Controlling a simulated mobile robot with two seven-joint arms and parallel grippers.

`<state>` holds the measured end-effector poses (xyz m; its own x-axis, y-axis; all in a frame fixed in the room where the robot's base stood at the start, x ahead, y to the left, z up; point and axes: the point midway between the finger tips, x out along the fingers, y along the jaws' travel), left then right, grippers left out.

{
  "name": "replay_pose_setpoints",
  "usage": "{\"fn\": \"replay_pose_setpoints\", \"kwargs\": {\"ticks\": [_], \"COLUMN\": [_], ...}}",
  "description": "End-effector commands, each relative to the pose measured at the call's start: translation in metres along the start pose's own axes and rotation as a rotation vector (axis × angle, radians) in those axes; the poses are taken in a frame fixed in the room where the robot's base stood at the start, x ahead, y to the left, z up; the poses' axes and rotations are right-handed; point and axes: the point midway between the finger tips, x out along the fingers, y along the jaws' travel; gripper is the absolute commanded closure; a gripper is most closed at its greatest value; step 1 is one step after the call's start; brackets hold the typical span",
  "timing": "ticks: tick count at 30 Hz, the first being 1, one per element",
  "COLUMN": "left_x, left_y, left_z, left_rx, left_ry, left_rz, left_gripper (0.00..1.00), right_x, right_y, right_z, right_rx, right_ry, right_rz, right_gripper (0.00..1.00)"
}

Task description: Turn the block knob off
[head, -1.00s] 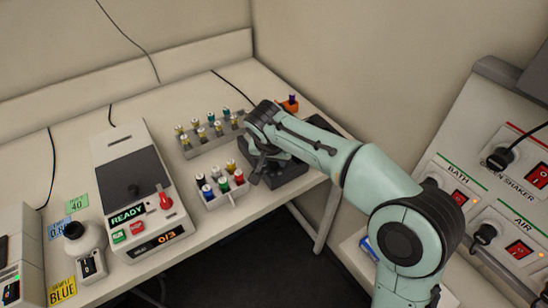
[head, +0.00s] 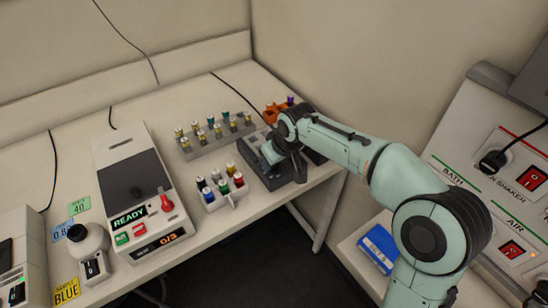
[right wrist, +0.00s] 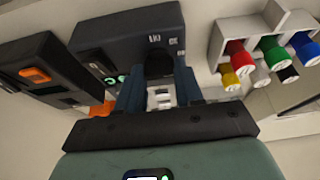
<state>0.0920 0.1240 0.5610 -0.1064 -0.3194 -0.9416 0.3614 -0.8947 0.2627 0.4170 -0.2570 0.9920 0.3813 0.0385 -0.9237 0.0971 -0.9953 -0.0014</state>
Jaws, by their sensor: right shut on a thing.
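The block heater (head: 284,176) is a dark grey box near the right end of the bench in the head view. In the right wrist view its dark face (right wrist: 120,36) carries small white marks and a lit green readout. The dark round knob (right wrist: 159,64) shows between my right fingertips, partly hidden by them. My right gripper (right wrist: 159,88) is shut on this knob. In the head view my right gripper (head: 272,152) is over the block, its fingertips hard to make out. The knob's exact setting cannot be read. My left gripper is not in view.
A small rack with coloured caps (head: 230,200) stands close left of the block, and a longer vial rack (head: 215,148) behind. An orange holder (head: 275,112) is at the back. The READY device (head: 150,240) is left. A switch panel (head: 485,210) is at right.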

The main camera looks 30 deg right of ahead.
Motion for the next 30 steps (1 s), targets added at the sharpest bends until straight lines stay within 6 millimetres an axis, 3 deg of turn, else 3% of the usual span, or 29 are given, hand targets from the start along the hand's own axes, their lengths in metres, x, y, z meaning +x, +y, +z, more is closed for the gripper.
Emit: {"fn": "replay_pose_setpoints", "kwargs": {"ticks": [30], "left_x": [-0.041], "left_y": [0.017], "left_z": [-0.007], "left_rx": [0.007], "left_ry": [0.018], "left_rz": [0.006], "left_gripper": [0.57], "right_x": [-0.001], "right_y": [0.006], "right_z": [-0.004], "right_rx": [-0.89], "right_ry": [0.0], "right_rz": [-0.369], "right_gripper": [0.94]}}
